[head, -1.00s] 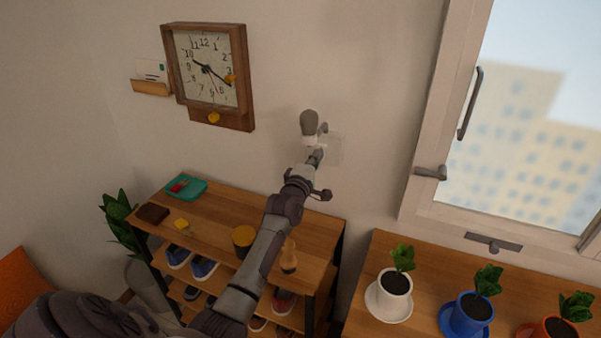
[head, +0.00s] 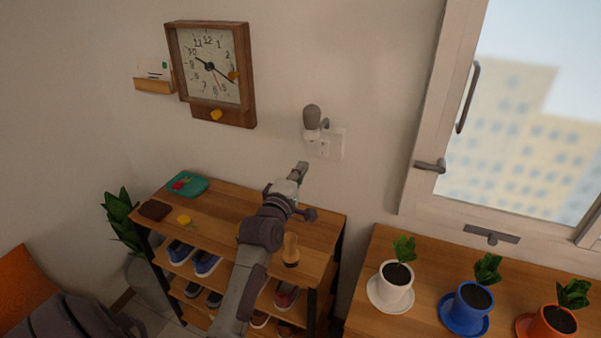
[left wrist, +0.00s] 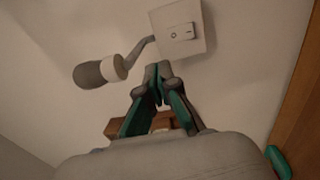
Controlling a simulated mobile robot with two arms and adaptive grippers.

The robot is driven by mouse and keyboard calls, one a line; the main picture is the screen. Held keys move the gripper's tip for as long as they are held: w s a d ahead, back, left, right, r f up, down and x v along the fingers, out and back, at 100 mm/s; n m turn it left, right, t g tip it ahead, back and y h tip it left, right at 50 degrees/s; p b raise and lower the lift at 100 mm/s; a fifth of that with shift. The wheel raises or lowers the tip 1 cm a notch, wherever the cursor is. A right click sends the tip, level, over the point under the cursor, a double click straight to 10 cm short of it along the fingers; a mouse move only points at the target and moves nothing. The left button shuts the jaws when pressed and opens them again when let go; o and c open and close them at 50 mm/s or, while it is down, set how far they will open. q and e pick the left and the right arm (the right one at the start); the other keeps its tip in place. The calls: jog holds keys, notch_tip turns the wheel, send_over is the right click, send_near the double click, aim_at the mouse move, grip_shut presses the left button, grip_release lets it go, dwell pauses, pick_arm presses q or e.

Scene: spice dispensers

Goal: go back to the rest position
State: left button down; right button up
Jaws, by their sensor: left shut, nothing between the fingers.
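My left gripper (head: 301,171) is shut and empty, in front of the wall, a little below the white wall plate (head: 336,145). In the left wrist view its fingers (left wrist: 158,85) meet just below the plate (left wrist: 181,28), which carries a rocker switch (left wrist: 181,33). There the fingertips look apart from the plate, though the gap is hard to judge. A grey lamp head with a white collar (head: 312,118) is mounted beside the plate; it also shows in the left wrist view (left wrist: 92,74). My right gripper is not in view.
A wooden shoe shelf (head: 215,210) stands below my left arm, with a teal tray (head: 188,184), a dark wallet-like item (head: 154,210) and a wooden item (head: 290,250) on top. A wall clock (head: 211,68) hangs left. Potted plants (head: 395,282) stand right, under the window.

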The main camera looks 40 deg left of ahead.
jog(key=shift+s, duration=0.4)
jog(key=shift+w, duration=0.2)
